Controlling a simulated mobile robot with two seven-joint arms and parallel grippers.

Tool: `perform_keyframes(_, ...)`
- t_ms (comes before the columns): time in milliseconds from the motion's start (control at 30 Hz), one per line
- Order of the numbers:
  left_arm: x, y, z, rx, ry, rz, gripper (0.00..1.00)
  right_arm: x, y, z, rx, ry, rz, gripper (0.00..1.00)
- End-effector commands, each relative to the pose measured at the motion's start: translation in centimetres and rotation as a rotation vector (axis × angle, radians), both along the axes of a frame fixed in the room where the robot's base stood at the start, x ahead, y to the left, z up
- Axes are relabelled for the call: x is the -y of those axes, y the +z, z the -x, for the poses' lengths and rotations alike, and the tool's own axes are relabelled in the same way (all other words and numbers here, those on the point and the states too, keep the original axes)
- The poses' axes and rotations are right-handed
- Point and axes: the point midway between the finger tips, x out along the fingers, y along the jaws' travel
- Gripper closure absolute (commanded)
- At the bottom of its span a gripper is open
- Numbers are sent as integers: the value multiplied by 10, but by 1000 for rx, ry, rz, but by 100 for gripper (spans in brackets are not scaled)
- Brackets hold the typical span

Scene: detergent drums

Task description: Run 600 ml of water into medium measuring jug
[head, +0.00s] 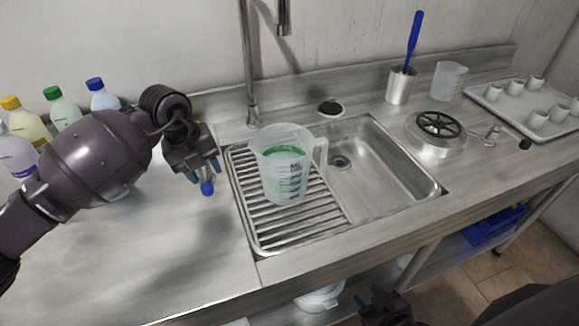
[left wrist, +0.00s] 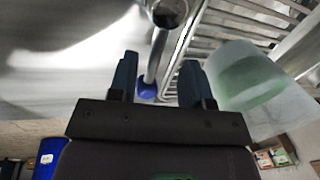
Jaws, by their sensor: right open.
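A clear measuring jug (head: 283,172) with a green band and dark scale marks stands upright on the ribbed drainer beside the sink basin, handle to the right. It also shows in the left wrist view (left wrist: 255,85). A tap spout (head: 283,18) hangs above it; no water stream is visible. My left gripper (head: 207,174) is open over the counter left of the drainer. A metal lever with a blue knob (left wrist: 147,90) lies between its spread fingers (left wrist: 158,85); the knob (head: 207,188) shows below the gripper. Contact cannot be told. My right gripper (head: 385,300) is open and empty, low in front of the counter.
Several capped bottles (head: 62,108) stand at the back left. A tap column (head: 250,80) rises behind the drainer. Right of the basin (head: 385,170) are a burner (head: 438,130), a cup holding a blue-handled tool (head: 401,88), a clear beaker (head: 448,80) and a tray of small cups (head: 495,105).

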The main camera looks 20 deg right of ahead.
Motion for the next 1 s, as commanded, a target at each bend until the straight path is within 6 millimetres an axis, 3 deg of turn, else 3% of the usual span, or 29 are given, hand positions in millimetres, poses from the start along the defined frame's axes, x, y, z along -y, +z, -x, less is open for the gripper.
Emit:
perform_keyframes(367, -1, -1, 0, -1, 2, -4, 56, -2, 3, -5, 11, 0, -4, 57)
perform_keyframes(833, 2, -1, 0, -2, 2, -4, 56, 3, 3, 3, -2, 5, 10, 57)
perform_keyframes(1000, 2, -2, 0, -2, 2, -4, 34, 4, 3, 3, -2, 5, 9, 57)
